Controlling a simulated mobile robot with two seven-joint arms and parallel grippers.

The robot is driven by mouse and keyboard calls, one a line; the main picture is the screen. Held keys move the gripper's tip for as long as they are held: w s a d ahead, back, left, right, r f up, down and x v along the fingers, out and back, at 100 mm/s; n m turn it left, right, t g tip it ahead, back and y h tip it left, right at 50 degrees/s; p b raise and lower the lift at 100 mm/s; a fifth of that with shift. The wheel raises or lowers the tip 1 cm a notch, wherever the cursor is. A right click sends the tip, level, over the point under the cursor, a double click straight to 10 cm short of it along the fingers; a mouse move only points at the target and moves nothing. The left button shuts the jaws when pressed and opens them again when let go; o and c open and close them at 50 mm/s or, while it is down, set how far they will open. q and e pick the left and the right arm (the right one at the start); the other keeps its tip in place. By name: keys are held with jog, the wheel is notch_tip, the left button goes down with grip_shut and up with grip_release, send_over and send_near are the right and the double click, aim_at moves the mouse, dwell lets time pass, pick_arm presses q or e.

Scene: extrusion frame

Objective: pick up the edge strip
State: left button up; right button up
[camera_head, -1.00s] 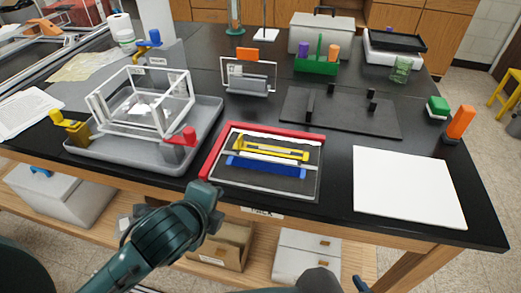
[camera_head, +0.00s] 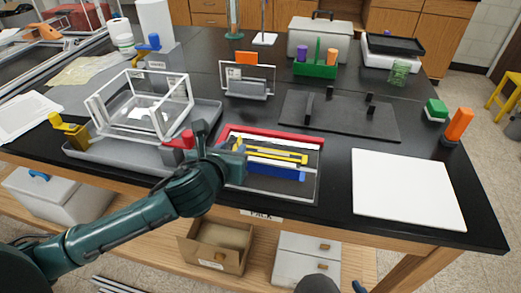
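A flat tray (camera_head: 314,190) near the front edge of the table holds several long strips. They are a red strip (camera_head: 285,135) along the back, a white strip (camera_head: 270,144), a yellow strip (camera_head: 285,155) and a blue strip (camera_head: 280,171). I cannot tell for sure which is the edge strip. My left gripper (camera_head: 236,148) is over the left end of the tray, close to the strips' left ends, and hides part of them. Its fingers are too small and covered to judge.
A white box frame (camera_head: 188,95) stands in a grey tray (camera_head: 212,112) on the left, with red (camera_head: 188,138) and yellow-topped clamps beside it. A white board (camera_head: 408,190) lies at right. A dark plate (camera_head: 340,120) with upright pegs is behind. Bare table lies between.

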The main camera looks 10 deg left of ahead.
aim_at(255, 151)
pick_arm(q)
jog(key=shift+x, duration=2.8)
jog(key=shift+f, duration=0.1)
jog(key=shift+s, duration=0.1)
jog(key=shift+c, duration=0.2)
grip_shut()
